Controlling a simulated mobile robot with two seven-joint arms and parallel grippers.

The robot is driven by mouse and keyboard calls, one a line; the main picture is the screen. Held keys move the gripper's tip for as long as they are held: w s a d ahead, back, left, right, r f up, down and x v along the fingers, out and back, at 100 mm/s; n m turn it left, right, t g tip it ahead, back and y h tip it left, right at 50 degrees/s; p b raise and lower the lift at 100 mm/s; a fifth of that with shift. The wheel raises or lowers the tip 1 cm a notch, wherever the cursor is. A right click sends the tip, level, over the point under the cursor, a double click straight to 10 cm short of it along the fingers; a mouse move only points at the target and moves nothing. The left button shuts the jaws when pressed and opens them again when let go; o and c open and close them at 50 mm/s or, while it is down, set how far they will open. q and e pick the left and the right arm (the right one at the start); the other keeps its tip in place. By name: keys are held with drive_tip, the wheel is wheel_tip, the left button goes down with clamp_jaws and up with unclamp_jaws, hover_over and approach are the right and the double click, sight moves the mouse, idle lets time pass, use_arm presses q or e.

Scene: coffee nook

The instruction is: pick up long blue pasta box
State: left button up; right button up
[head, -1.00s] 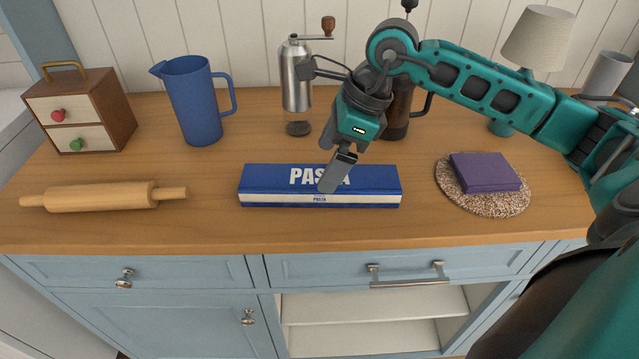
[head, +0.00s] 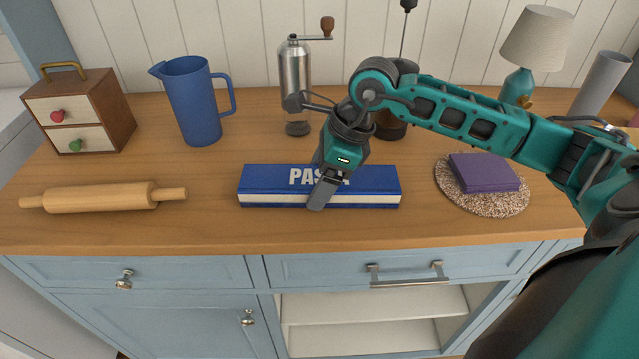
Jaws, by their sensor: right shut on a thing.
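The long blue pasta box (head: 372,184) lies flat on the wooden counter, its long side along the front edge, with white lettering on top and a white band on the front. My right gripper (head: 318,199) reaches down over its middle and is shut on it. The near finger lies against the front face and covers part of the lettering; the far finger is hidden. The box rests on the counter. My left gripper is not in the head view.
A metal grinder (head: 296,80) and a dark press (head: 392,118) are behind. A purple book (head: 484,172) lies on a round mat (head: 497,205) at right, near a lamp (head: 519,85).

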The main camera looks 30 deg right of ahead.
drive_tip(key=c, duration=0.7)
drive_tip(key=shift+r, duration=0.1)
drive_tip(key=shift+c, duration=0.4)
